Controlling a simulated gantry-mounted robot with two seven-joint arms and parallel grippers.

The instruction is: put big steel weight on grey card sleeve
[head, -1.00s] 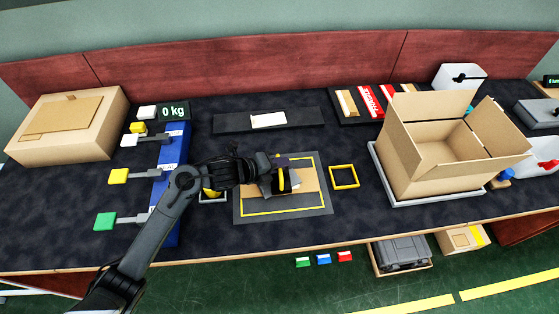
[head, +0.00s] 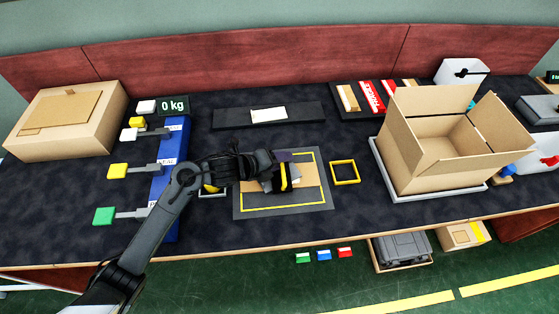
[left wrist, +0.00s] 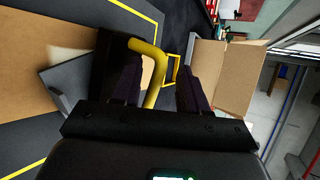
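My left gripper (head: 282,177) is over the mat, its fingers on either side of a yellow handle (left wrist: 155,75). In the left wrist view a gap shows between the handle and the right finger, so the gripper looks open. The handle belongs to a dark block, apparently the big steel weight (left wrist: 103,70), mostly hidden by my gripper. A grey folded piece, apparently the grey card sleeve (left wrist: 62,86), lies by the weight on brown card. I cannot tell whether the weight rests on it. My right gripper is out of view.
The dark mat (head: 240,208) has a yellow outline. A yellow square frame (head: 345,182) lies right of it, with an open carton (head: 420,165) beyond. A blue unit with coloured paddles (head: 170,165) stands left. Dark table is clear in front of the mat.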

